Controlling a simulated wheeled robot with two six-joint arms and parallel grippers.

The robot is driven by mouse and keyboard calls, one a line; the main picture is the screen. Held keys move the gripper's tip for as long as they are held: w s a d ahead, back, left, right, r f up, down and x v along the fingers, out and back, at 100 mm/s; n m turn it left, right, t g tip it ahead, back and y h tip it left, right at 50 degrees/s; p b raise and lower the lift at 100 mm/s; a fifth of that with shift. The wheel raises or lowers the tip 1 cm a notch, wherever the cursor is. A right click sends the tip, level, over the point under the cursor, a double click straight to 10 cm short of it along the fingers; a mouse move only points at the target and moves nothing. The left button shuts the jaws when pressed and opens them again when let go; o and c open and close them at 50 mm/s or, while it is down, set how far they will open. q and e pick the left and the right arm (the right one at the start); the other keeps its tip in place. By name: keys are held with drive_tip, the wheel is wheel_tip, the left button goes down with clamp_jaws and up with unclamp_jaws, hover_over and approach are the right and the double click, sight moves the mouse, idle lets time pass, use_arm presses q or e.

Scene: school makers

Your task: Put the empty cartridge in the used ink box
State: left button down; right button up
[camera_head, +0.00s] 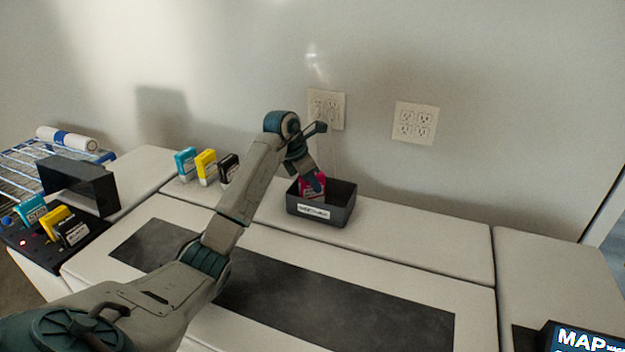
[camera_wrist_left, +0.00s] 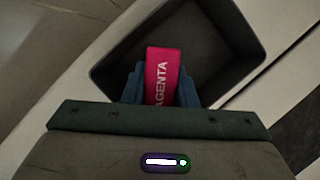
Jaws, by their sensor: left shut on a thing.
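A magenta cartridge (camera_head: 309,187), its label reading "AGENTA" in the left wrist view (camera_wrist_left: 162,76), is held between the fingers of my left gripper (camera_head: 318,180). The gripper is shut on it, with the blue fingers (camera_wrist_left: 160,88) on either side. The used ink box (camera_head: 341,214) is a dark open box with a white label on its front, standing on the white counter against the wall. The cartridge is over or inside the box's left part; whether it touches the floor I cannot tell. The box's empty dark interior (camera_wrist_left: 215,50) fills the upper wrist view.
Cyan (camera_head: 186,163), yellow (camera_head: 206,166) and black (camera_head: 229,168) cartridges stand left of the box. A printer (camera_head: 80,187) with cyan, yellow and black cartridges is at far left. A dark mat (camera_head: 330,300) lies in front. A screen reading "MAP" (camera_head: 580,338) is at lower right.

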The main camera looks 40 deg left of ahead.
use_arm(q)
drive_tip(key=shift+f, duration=0.1)
drive_tip(key=c, duration=1.2)
unclamp_jaws()
drive_tip(key=shift+o, duration=0.2)
drive_tip(key=shift+r, duration=0.25)
drive_tip(key=shift+a+r, duration=0.1)
drive_tip(key=shift+r, duration=0.1)
drive_tip(key=b+v, duration=0.3)
drive_tip(key=v, duration=0.4)
drive_tip(key=shift+s+r, duration=0.1)
drive_tip(key=shift+s, duration=0.05)
drive_tip(key=shift+p+v, duration=1.2)
drive_tip(key=shift+v, duration=0.9)
